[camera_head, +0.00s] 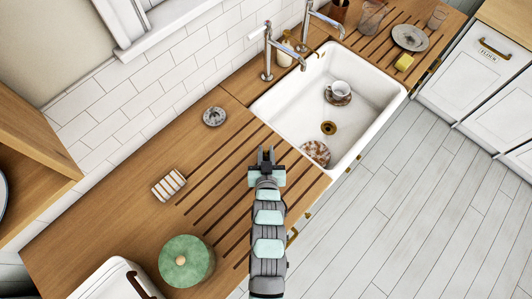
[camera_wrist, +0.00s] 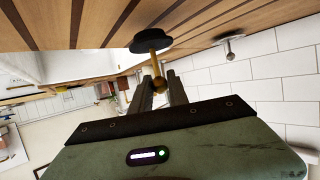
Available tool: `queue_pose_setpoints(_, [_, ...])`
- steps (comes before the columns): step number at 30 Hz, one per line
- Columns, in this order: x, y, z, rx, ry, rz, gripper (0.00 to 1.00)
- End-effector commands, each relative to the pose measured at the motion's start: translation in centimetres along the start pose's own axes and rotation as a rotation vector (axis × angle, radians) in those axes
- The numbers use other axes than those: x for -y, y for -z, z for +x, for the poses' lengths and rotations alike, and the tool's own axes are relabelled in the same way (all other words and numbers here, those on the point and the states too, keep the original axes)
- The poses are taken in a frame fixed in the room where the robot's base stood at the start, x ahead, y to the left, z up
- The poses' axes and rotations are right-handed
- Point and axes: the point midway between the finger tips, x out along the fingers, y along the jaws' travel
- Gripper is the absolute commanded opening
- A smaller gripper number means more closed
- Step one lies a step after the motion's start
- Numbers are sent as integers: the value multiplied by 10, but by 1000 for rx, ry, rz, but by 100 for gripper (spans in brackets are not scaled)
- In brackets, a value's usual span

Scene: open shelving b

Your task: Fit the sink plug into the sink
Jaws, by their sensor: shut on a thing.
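The sink plug shows in the wrist view as a dark disc (camera_wrist: 152,43) with a brass stem and a ball knob. My gripper (camera_wrist: 160,92) is shut on the knob end, with the disc pointing away from the fingers. In the head view my gripper (camera_head: 266,158) is over the grooved wooden drainboard, beside the sink's near left edge; the plug cannot be made out there. The white sink (camera_head: 280,105) has a brass drain (camera_head: 329,128) in its floor, uncovered.
In the sink are a patterned plate (camera_head: 315,153) near the drain and a cup (camera_head: 340,89) on a saucer. Taps (camera_head: 268,55) stand behind it.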

Motion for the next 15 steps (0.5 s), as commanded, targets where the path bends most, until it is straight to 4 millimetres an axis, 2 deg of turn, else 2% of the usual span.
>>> queue_pose_setpoints(4, [0, -17, 6, 5, 1, 1, 0])
queue_pose_setpoints(15, [0, -21, 9, -1, 0, 1, 0])
